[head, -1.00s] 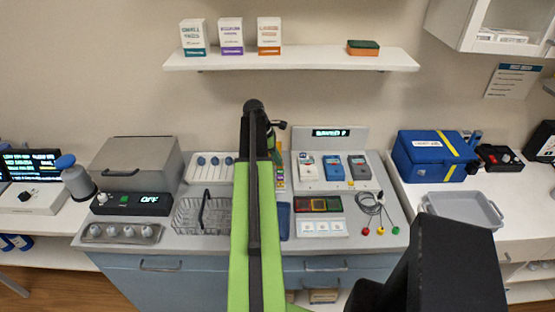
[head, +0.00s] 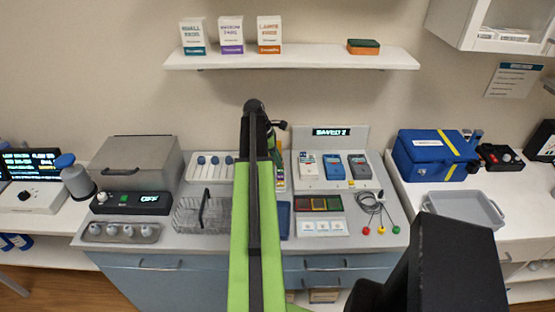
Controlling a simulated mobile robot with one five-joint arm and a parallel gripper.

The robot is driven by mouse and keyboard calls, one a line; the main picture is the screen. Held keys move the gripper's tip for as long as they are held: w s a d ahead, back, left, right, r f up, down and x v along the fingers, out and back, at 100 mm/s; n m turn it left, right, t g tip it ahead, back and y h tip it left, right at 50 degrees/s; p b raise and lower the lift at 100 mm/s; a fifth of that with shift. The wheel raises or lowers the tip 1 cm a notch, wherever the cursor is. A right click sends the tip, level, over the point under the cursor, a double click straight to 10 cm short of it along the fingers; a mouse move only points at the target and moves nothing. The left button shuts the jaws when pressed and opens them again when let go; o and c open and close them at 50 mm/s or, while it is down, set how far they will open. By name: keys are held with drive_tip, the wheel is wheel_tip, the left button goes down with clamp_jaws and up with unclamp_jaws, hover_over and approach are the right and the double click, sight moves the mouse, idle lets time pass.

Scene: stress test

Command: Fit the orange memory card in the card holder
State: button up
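A small dark tray (head: 319,211) with red, green and brownish-orange sections lies on the counter just right of my arm. It may be the card holder, and one section may be the orange card, but at this size I cannot tell. A strip of coloured pieces (head: 281,178) is partly covered by my arm, left of the device rack. My arm reaches up the middle of the head view. My gripper (head: 276,128) is mostly hidden behind the arm's end, with only a dark part showing, so its fingers and anything in them cannot be seen.
Right of my arm are a rack (head: 334,183) with three handheld devices, a white three-square pad (head: 323,227), looped cables (head: 372,208) and a grey bin (head: 464,208). On the left are a wire basket (head: 201,217) and a grey lidded box (head: 136,165). A shelf (head: 300,62) hangs above.

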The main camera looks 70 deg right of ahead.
drive_tip(key=shift+r+p, duration=2.05)
drive_tip(key=shift+r, duration=0.05)
drive_tip(key=shift+o, duration=0.2)
drive_tip(key=shift+f, duration=0.1)
drive_tip(key=o, duration=0.5)
wheel_tip(320, 180, up, 3)
drive_tip(key=p, duration=0.3)
